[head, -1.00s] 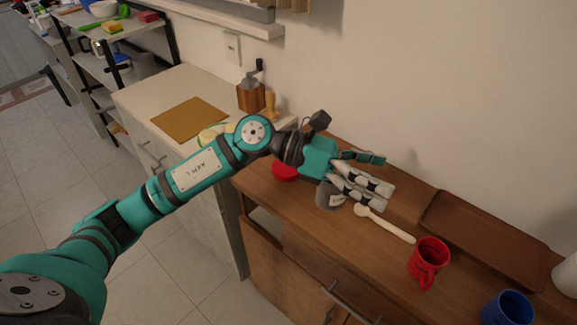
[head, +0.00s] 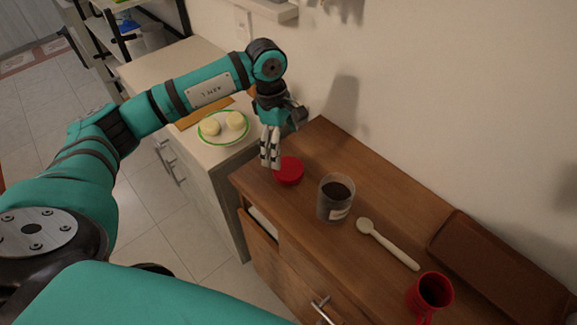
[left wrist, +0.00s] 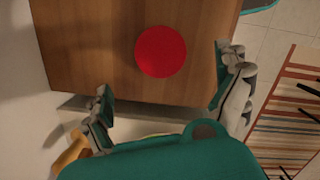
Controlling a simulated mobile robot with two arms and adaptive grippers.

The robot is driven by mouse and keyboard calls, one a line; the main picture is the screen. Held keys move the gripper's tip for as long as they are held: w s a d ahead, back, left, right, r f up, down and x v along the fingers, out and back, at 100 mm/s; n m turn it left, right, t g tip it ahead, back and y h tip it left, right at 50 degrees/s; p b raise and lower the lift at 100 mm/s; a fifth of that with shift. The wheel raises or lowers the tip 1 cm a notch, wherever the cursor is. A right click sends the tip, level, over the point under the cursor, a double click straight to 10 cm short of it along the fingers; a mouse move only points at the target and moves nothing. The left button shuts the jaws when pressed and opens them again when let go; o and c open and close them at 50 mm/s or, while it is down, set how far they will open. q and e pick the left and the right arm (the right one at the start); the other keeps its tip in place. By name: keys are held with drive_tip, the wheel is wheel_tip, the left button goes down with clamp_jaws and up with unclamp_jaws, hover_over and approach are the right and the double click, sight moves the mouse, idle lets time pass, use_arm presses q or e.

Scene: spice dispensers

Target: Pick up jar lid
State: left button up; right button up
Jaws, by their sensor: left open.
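The red jar lid (head: 289,171) lies flat on the wooden cabinet top near its left end. In the left wrist view the lid (left wrist: 161,51) shows as a full red disc, beyond and between the spread fingers. My left gripper (head: 270,160) is open and empty, pointing down just left of the lid in the head view. In the left wrist view its fingers (left wrist: 163,88) are wide apart and not touching the lid. The open jar (head: 336,198) with dark contents stands upright to the right of the lid. My right gripper is not in view.
A pale wooden spoon (head: 388,245), a red mug (head: 431,295) and a brown tray (head: 500,268) are on the cabinet right of the jar. A plate with two pale round items (head: 223,127) is on the white counter behind. A drawer (head: 261,224) is slightly open.

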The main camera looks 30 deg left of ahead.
sight(288, 168)
use_arm(q)
drive_tip(key=f, duration=0.3)
drive_tip(key=shift+d+f+p, duration=0.3)
drive_tip(key=shift+f+p, duration=0.05)
drive_tip(key=shift+p, duration=0.05)
drive_tip(key=shift+d+f+p, duration=0.1)
drive_tip(key=shift+f+p, duration=0.25)
drive_tip(key=f, duration=0.1)
drive_tip(key=f+p, duration=0.1)
drive_tip(key=f, duration=0.1)
drive_tip(key=shift+d+f, duration=0.3)
drive_tip(key=shift+d, duration=0.05)
drive_tip(key=shift+f+p, duration=0.3)
drive_tip(key=shift+f, duration=0.1)
drive_tip(key=c, duration=0.9)
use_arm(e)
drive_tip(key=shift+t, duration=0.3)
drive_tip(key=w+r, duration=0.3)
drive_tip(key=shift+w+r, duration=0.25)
